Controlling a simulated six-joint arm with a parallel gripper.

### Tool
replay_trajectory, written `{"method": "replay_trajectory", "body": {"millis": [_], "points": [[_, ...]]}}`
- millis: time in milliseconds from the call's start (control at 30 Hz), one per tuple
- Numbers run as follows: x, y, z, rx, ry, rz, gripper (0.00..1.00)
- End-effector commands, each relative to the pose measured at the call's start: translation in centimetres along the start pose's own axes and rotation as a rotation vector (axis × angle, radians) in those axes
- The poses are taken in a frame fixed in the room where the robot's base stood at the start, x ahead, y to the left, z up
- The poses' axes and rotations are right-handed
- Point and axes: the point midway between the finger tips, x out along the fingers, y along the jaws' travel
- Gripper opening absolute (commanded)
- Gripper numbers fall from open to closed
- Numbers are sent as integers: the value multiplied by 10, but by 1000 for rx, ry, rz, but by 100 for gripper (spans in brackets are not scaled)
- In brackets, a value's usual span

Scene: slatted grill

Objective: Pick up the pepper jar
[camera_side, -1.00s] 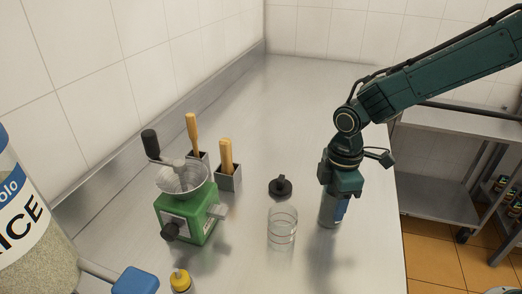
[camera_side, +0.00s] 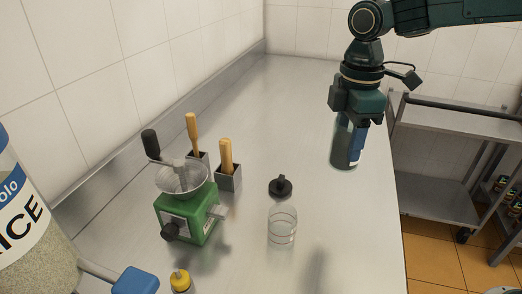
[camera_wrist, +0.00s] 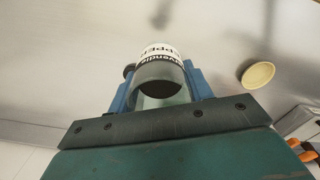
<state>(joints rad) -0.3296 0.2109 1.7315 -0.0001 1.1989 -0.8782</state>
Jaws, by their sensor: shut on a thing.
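The pepper jar (camera_side: 343,154) is a glass jar with dark contents, held upright in the air above the steel counter in the side view. My gripper (camera_side: 350,132) is shut on it from above, with a blue finger along its side. In the wrist view the jar (camera_wrist: 160,62) sits between the blue fingers of my gripper (camera_wrist: 160,84). Its white label with black lettering shows there, partly cut off. Much of the jar's upper part is hidden by the gripper in the side view.
A clear empty glass (camera_side: 282,228) and a black lid (camera_side: 280,187) stand left of the jar. A green grinder (camera_side: 187,214), two wooden-handled tools in metal holders (camera_side: 229,178) and a yellow-topped item (camera_side: 180,280) are farther left. A large rice jar (camera_side: 30,240) fills the left edge.

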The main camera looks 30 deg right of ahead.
Motion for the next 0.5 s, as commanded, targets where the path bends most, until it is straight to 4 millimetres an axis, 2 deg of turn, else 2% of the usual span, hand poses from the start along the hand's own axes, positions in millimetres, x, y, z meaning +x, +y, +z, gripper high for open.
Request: {"method": "replay_trajectory", "body": {"millis": [33,200,500], "points": [[-10,0,0,0,3,4,20],[-29,0,0,0,2,3,20],[-39,0,0,0,1,1,20]]}}
